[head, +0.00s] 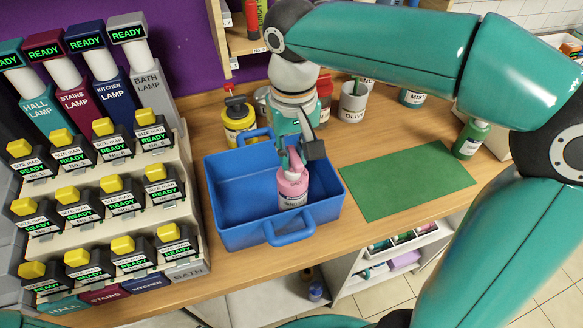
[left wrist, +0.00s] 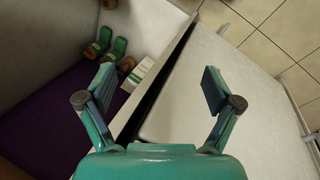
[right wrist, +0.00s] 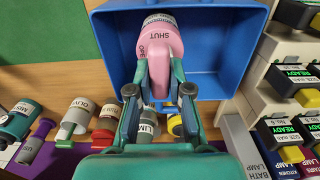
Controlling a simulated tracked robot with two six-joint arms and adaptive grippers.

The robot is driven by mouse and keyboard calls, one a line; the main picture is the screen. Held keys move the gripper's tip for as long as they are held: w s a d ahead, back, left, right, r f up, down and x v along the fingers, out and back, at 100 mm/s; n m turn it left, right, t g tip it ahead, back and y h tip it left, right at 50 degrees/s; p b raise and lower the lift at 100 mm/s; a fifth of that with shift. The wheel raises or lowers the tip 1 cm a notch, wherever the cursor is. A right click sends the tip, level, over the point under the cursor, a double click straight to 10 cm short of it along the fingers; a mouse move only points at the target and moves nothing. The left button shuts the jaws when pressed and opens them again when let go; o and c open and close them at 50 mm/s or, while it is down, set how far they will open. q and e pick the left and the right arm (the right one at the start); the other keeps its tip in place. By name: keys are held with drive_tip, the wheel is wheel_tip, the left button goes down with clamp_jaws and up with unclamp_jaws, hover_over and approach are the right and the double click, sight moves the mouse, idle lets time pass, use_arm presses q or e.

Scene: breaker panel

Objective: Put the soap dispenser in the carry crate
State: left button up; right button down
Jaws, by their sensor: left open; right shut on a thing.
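The pink soap dispenser (head: 292,187) is upright in the right part of the blue carry crate (head: 232,235). My right gripper (head: 295,148) reaches down over the crate and is shut on the dispenser's top. In the right wrist view, the fingers (right wrist: 159,88) close around the narrow pink end of the dispenser (right wrist: 160,45), inside the crate's blue walls (right wrist: 235,50). Whether its base touches the crate floor cannot be told. My left gripper (left wrist: 158,90) is open and empty, away from the crate, near a pale panel. It does not show clearly in the head view.
The breaker panel (head: 107,190) stands left of the crate. A green mat (head: 405,180) lies to the right, mostly bare. A shelf (head: 400,250) is below.

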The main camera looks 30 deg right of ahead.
drive_tip(key=shift+f, duration=2.05)
drive_tip(key=shift+f, duration=0.2)
drive_tip(key=c, duration=1.1)
unclamp_jaws()
drive_tip(key=shift+r, duration=0.1)
drive_tip(key=shift+r, duration=0.1)
wheel_tip(320, 180, up, 12)
drive_tip(key=shift+r+p, duration=0.1)
drive_tip(key=shift+p, duration=0.2)
